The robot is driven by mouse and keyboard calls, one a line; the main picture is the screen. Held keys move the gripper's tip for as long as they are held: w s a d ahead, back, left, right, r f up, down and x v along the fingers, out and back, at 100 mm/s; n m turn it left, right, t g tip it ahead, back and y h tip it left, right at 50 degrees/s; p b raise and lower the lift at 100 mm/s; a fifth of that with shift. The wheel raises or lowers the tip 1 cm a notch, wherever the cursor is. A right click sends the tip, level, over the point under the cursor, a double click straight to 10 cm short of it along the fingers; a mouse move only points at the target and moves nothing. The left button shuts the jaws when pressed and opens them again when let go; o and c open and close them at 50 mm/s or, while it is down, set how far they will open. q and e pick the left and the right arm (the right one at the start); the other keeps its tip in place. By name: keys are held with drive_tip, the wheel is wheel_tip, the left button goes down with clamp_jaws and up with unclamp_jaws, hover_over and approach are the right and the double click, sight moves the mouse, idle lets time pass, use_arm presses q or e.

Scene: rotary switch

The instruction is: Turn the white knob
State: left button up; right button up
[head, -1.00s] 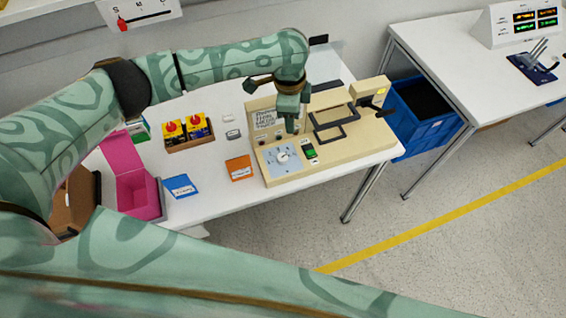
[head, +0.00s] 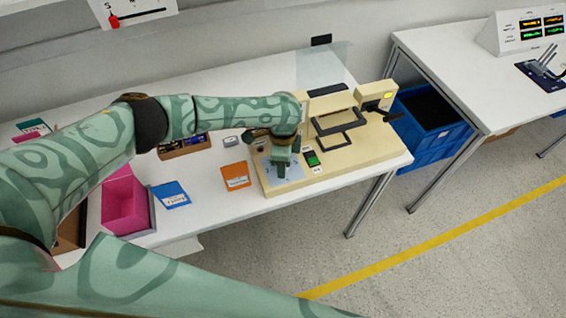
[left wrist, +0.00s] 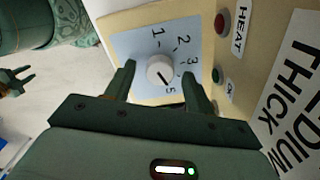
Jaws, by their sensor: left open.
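The white knob (left wrist: 160,68) sits on a light blue dial plate (left wrist: 133,47) numbered 1, 2, 3 and 5, with other marks partly hidden. Its dark line slants toward the 5. In the head view my left gripper (head: 281,172) is over the dial plate (head: 291,178) and hides the knob. In the left wrist view my left gripper (left wrist: 158,73) is open, with one finger on each side of the knob; I cannot tell whether they touch it. My right gripper (left wrist: 17,83) shows open and empty at the left edge of the left wrist view.
The dial is on a cream machine (head: 345,155) with a green switch (head: 312,158) and dark handles. An orange card (head: 236,176), a blue card (head: 170,195) and a pink box (head: 124,206) lie to its left. A blue crate (head: 432,135) stands right of the table.

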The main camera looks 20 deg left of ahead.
use_arm(q)
drive_tip(key=shift+f, duration=0.25)
drive_tip(key=c, duration=1)
